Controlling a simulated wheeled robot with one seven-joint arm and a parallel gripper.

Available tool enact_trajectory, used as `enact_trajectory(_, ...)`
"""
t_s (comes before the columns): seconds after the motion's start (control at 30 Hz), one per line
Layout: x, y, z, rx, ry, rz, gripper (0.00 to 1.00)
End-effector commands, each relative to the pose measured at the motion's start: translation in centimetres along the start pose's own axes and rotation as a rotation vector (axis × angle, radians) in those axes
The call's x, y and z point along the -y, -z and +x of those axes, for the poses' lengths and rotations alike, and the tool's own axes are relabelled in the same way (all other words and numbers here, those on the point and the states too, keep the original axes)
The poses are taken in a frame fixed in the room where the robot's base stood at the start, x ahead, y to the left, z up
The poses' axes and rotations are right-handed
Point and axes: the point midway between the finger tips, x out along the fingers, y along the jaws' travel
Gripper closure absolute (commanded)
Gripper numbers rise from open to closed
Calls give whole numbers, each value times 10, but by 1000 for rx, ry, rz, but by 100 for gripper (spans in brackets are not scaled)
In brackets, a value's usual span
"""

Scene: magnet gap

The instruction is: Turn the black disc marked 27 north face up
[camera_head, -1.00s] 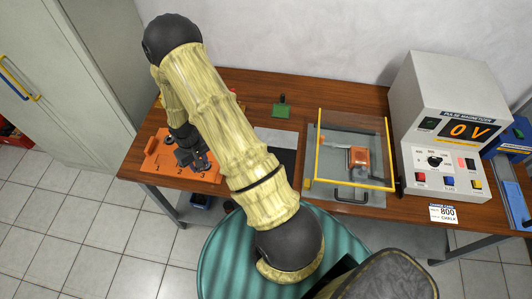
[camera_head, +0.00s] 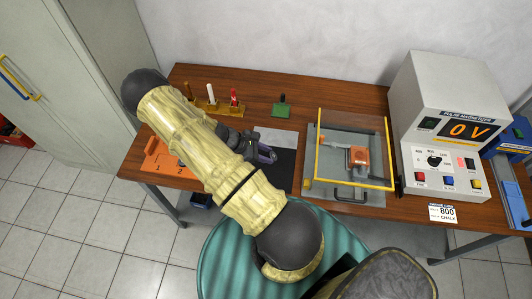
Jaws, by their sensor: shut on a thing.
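My gripper (camera_head: 266,155) is over the dark and grey mat (camera_head: 284,172) in the middle of the table. It is shut on a small dark thing, which I take for the black disc; it is too small and too covered by the fingers for me to read its mark or tell which face is up. The orange tray (camera_head: 155,164) with numbered places lies at the left of the table. My arm hides its right part, and I cannot make out any disc in it.
A yellow-framed clear cover (camera_head: 350,185) is over an orange and grey fixture (camera_head: 358,156). The pulse magnetizer (camera_head: 450,130) at right shows 0 V.

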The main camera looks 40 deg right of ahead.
Motion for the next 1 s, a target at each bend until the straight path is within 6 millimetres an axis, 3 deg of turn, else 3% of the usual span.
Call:
enact_trajectory(0.43, -1, -3, -1, 7, 3, -5, 88)
enact_trajectory(1.0, -1, 23, 23, 7, 3, -6, 88)
